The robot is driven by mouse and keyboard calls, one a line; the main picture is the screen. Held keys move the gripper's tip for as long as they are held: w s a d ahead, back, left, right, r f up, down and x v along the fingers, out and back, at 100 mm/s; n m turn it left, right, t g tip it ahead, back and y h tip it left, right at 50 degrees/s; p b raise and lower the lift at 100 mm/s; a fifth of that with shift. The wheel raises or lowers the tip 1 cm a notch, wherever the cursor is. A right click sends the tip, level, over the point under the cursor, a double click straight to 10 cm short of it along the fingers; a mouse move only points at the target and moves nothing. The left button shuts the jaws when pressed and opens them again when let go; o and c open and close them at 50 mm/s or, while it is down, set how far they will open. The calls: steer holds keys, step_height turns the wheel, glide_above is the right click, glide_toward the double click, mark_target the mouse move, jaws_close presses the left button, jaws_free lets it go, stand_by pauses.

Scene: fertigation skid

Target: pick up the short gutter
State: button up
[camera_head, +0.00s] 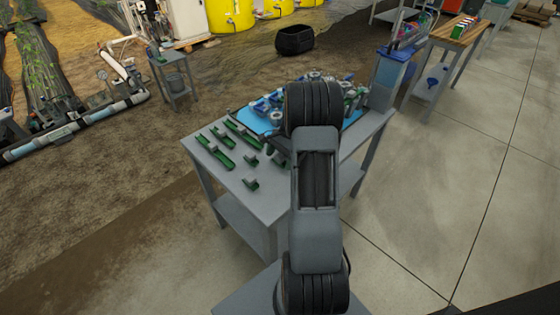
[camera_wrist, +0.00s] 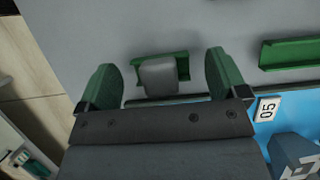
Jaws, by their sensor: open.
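A short green gutter (camera_wrist: 181,66) with a grey block on it lies on the grey table top in the wrist view. My gripper (camera_wrist: 160,66) has its two green-padded fingers spread, one on each side of the gutter. The gutter sits between them with a gap at each end, and nothing is held. In the head view my arm hides the gripper. Short green pieces (camera_head: 251,184) and (camera_head: 251,161) lie on the table there; I cannot tell which piece is between the fingers.
Longer green gutters (camera_head: 215,152) lie on the left of the grey table (camera_head: 270,207). Another green gutter (camera_wrist: 285,53) lies right of my gripper. A blue mat (camera_wrist: 268,130) with a tag "05" (camera_wrist: 268,108) is close by. Blue and grey fittings (camera_head: 268,106) crowd the table's back.

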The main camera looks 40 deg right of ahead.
steer(key=shift+a+f, duration=0.1)
steer(key=shift+f, duration=0.15)
steer(key=c, duration=1)
steer(key=shift+r, duration=0.1)
